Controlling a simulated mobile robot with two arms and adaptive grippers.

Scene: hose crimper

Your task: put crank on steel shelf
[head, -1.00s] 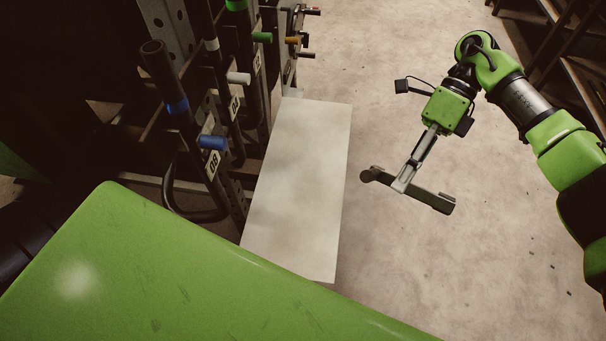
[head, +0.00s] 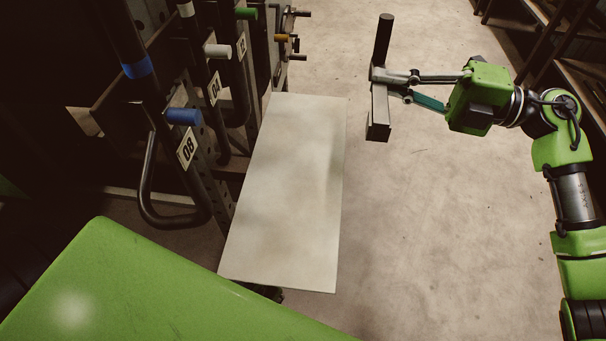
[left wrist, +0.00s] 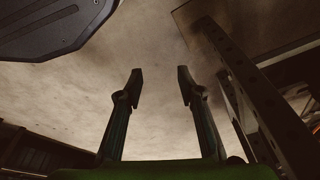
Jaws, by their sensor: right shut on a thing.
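A dark rack with hanging hoses or tools and coloured pegs, among them a blue peg (head: 183,116) and the label 08 (head: 187,150), stands along the left of the pale surface. Open concrete floor (head: 440,220) lies to the right. Dark shelving (head: 575,75) stands at the far right.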

